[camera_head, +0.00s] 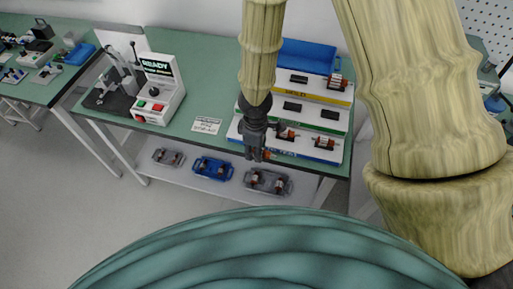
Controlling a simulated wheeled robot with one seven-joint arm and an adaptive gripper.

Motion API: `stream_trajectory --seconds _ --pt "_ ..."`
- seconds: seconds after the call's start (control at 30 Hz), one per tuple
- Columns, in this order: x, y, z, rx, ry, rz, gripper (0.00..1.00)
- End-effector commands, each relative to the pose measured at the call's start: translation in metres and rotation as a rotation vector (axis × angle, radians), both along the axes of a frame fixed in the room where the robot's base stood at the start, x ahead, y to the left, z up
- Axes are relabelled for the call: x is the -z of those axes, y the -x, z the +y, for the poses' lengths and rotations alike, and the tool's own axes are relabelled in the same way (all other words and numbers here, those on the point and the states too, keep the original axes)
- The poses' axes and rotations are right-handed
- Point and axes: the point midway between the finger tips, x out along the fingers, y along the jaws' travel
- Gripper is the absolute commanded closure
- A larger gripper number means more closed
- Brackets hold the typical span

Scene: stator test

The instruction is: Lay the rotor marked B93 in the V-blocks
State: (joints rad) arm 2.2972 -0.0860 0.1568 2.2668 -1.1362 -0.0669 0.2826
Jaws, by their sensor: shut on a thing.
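My gripper (257,150) hangs over the front part of the rack on the green bench, right of centre. It is shut on a rotor (266,155), of which only a small reddish-brown part shows beside the fingers. The marking on it is too small to read, so I cannot tell whether it is B93. Other rotors with copper-coloured windings sit on the rack: one at the upper right (336,82), one at the lower right (325,143), one beside my gripper (286,134). A dark grey fixture (112,92) stands at the bench's left; V-blocks cannot be made out clearly.
A white tester reading READY (160,90) stands beside the fixture. A paper card (207,125) lies on the bench (205,62). The stepped white rack (338,112) has a blue bin (308,55) behind it. Trays, including a blue one (212,168), stand on the shelf below.

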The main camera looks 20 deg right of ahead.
Motion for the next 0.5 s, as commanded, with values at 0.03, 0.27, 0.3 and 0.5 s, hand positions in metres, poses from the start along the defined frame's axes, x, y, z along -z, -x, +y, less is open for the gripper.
stream_trajectory --seconds 0.03,0.27,0.3,0.5 --pt "0.0 0.0 0.0 0.0 0.0 0.0 1.0" --pt "-0.006 0.0 0.0 0.001 0.0 0.0 1.0" --pt "-0.008 0.0 -0.001 0.001 0.0 0.0 1.0" --pt "-0.024 0.0 -0.001 0.004 0.0 0.0 1.0"
